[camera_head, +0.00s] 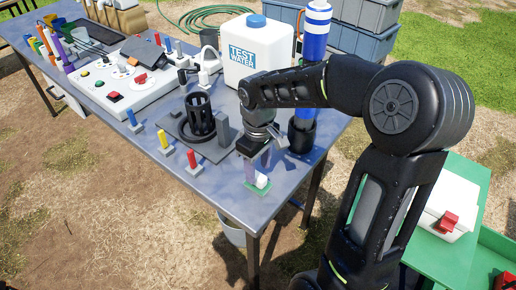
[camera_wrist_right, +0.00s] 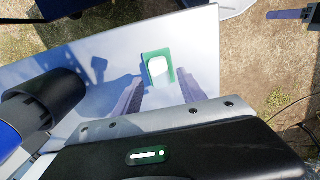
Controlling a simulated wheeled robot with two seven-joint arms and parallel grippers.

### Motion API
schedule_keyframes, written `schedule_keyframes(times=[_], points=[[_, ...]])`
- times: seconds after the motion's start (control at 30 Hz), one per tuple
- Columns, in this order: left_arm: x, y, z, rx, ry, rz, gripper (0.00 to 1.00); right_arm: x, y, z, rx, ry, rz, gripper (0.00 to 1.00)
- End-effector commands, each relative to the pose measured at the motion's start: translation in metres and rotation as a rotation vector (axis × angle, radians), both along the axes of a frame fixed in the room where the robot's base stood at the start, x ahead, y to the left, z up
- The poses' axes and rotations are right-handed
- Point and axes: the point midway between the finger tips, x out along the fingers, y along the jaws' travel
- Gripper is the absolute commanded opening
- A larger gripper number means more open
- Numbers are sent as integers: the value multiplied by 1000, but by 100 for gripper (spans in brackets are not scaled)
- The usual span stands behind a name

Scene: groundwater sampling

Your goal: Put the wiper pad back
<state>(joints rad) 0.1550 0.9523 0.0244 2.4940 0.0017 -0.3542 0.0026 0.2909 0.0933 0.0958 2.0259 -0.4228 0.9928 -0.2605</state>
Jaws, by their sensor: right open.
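The wiper pad (camera_head: 262,181) is a small white block with rounded corners. It lies on a green holder (camera_head: 251,190) near the front corner of the metal table. In the right wrist view the pad (camera_wrist_right: 158,65) lies within the green holder (camera_wrist_right: 146,60). My right gripper (camera_head: 258,169) is just above and beside the pad, pointing down. My left gripper is not in view.
A blue-and-white cylinder in a black holder (camera_head: 301,138) stands right of the gripper. A black slotted stand (camera_head: 200,117) is to the left, with coloured pegs along the front edge. A white water jug (camera_head: 258,55) stands behind. The table's front corner is close.

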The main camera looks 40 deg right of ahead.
Motion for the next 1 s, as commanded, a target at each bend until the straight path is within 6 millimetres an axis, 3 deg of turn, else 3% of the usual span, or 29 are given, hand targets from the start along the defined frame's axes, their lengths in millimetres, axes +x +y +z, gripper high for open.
schedule_keyframes(times=[0.2,0.4,0.57,1.0], points=[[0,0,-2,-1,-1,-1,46,1,0,47,-1,-6,-1,48],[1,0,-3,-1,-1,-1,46,1,0,78,0,-3,1,48],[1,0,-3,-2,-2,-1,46,0,0,86,0,-1,1,48],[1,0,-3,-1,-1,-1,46,0,0,86,0,0,0,48]])
